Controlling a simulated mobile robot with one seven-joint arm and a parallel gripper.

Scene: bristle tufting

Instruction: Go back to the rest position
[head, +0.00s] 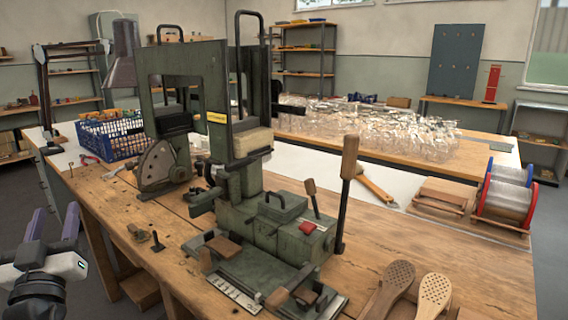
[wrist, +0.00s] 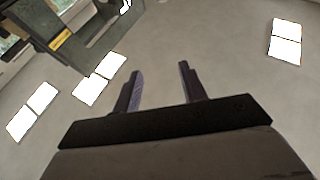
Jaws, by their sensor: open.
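My gripper (head: 52,226) is at the lower left in the head view, to the left of the wooden workbench (head: 120,225) and apart from it. Its two dark purple fingers point upward and stand apart, with nothing between them. In the wrist view my gripper (wrist: 158,88) is also open and empty, against a plain ceiling with bright panels. A green machine (head: 270,220) stands on the bench to the right of my gripper; part of its frame shows at the upper left of the wrist view (wrist: 75,35).
A blue crate (head: 112,138) sits on the bench's far left. Two perforated wooden brush bodies (head: 434,292) lie at the front right. A red and blue spool (head: 508,195) is at the right. Clear bags (head: 350,125) lie on a table behind. Floor shows left of the bench.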

